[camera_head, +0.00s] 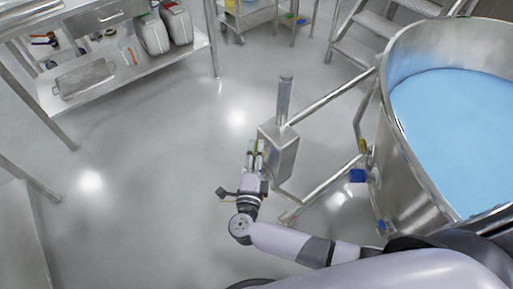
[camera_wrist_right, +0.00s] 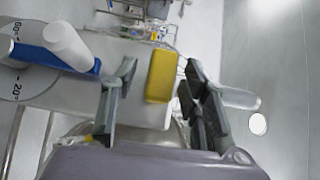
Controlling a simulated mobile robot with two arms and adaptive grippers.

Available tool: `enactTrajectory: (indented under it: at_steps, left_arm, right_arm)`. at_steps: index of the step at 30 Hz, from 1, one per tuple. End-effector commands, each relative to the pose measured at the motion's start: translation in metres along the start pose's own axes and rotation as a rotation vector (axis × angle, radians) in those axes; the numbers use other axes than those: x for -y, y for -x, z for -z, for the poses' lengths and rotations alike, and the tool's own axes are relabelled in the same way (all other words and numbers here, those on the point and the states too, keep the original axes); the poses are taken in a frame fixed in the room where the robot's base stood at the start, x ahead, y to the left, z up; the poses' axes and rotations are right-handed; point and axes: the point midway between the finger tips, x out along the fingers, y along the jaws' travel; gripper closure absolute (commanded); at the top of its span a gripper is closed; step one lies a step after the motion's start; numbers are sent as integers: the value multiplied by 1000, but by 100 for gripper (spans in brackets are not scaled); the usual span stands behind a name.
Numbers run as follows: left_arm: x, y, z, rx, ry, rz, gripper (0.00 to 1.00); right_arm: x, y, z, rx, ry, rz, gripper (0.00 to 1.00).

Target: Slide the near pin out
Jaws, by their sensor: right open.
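My right gripper (camera_head: 255,155) is beside the left face of a steel box (camera_head: 283,150) with an upright post in the head view. In the right wrist view its fingers (camera_wrist_right: 161,78) are apart. A yellow block (camera_wrist_right: 161,77) shows in the gap between them. It may be a pin's grip, but I cannot tell. No contact with either finger is visible. No pin shaft is clearly visible, and I cannot tell a near pin from a far one. My left gripper is not in view.
A steel tank (camera_head: 402,160) of blue material stands at right, with steel tubes running to the box. A dial (camera_wrist_right: 22,85) and a blue bar (camera_wrist_right: 55,57) with a white cylinder (camera_wrist_right: 67,46) are left of the fingers. Open floor (camera_head: 150,190) lies left of the box.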

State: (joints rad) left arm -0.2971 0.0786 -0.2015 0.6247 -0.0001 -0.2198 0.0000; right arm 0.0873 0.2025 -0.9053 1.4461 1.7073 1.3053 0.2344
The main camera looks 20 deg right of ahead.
Motion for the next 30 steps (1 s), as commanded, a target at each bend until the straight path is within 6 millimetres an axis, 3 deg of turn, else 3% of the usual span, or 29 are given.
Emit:
enactTrajectory:
  at_steps: [4,14,30]
  left_arm:
    - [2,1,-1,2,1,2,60]
    - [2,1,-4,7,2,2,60]
    - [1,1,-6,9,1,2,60]
  right_arm:
    - [0,-12,0,0,1,1,58]
    - [0,-14,0,0,0,-1,59]
    - [0,-14,0,0,0,-1,95]
